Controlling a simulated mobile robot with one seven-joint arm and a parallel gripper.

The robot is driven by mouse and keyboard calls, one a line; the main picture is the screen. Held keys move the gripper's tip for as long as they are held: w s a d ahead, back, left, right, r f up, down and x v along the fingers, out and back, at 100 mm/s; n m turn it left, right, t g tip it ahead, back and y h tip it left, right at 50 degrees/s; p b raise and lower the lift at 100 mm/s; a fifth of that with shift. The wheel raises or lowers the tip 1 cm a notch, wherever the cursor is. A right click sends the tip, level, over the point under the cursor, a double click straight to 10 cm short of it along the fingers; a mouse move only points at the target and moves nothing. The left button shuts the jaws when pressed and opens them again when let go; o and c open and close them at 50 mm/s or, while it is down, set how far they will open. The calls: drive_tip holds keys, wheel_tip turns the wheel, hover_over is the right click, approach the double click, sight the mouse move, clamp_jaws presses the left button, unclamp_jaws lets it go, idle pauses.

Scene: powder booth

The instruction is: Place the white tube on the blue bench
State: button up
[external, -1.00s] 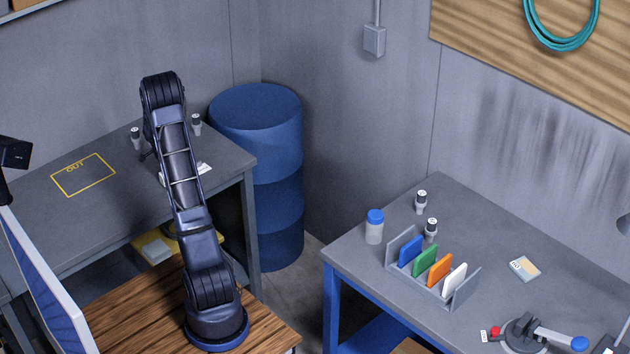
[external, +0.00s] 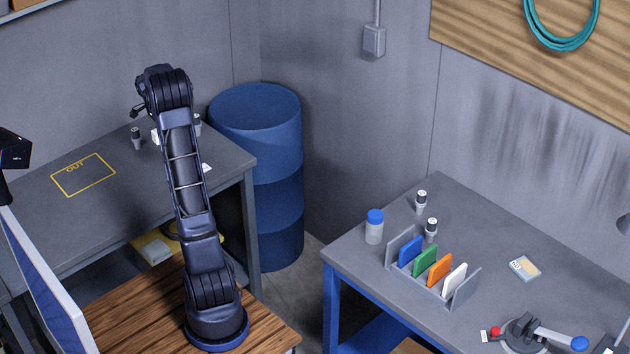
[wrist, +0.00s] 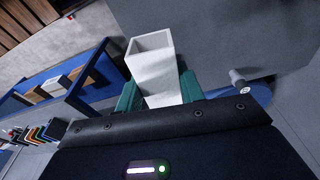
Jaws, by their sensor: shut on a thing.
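The white tube (wrist: 153,72) is a square, hollow, open-ended piece. In the wrist view it stands between the two green fingers of my gripper (wrist: 158,92), which is shut on it. In the external view a small white patch, likely the tube (external: 155,136), shows beside my arm above the left grey bench; my fingers are mostly hidden there. The blue bench (external: 345,262), with a grey top and blue legs, stands at the right, well away from my gripper. Its blue frame seems to show at the left of the wrist view.
The blue bench carries a slotted rack (external: 467,288) with coloured plates, a blue-capped jar (external: 374,228), small canisters, a card (external: 525,268) and a lever clamp (external: 525,333). Bare top lies between rack and card. A blue drum (external: 255,125) stands between the benches.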

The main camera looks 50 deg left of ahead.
drive_tip(key=w+d+m, duration=0.1)
drive_tip(key=w+d, duration=0.5)
drive_tip(key=w, duration=0.4)
drive_tip(key=w+d+f+m, duration=0.1)
drive_tip(key=w+d+m, duration=0.1)
drive_tip(key=w+d, duration=0.55)
drive_tip(key=w+d+m, duration=0.1)
drive_tip(key=w+d, duration=0.4)
drive_tip(key=w, duration=0.7)
drive_tip(key=w+d+f+m, duration=0.1)
drive_tip(key=w+d+m, duration=0.1)
drive_tip(key=w+d, duration=0.65)
drive_tip(key=w+d+m+h, duration=0.1)
drive_tip(key=w+d, duration=0.2)
drive_tip(key=d, duration=1)
drive_tip(key=w+d+f+m, duration=0.1)
drive_tip(key=w+d+m, duration=0.1)
drive_tip(key=w+d, duration=0.6)
drive_tip(key=d+m+g, duration=0.1)
drive_tip(key=d+m, duration=0.1)
drive_tip(key=d, duration=1.8)
drive_tip(key=m, duration=0.6)
hover_over(476, 322)
wheel_tip(476, 322, down, 2)
drive_tip(key=shift+g+h, duration=0.3)
drive_tip(key=shift+g, duration=0.1)
drive_tip(key=f, duration=2)
drive_tip(key=shift+a, duration=0.35)
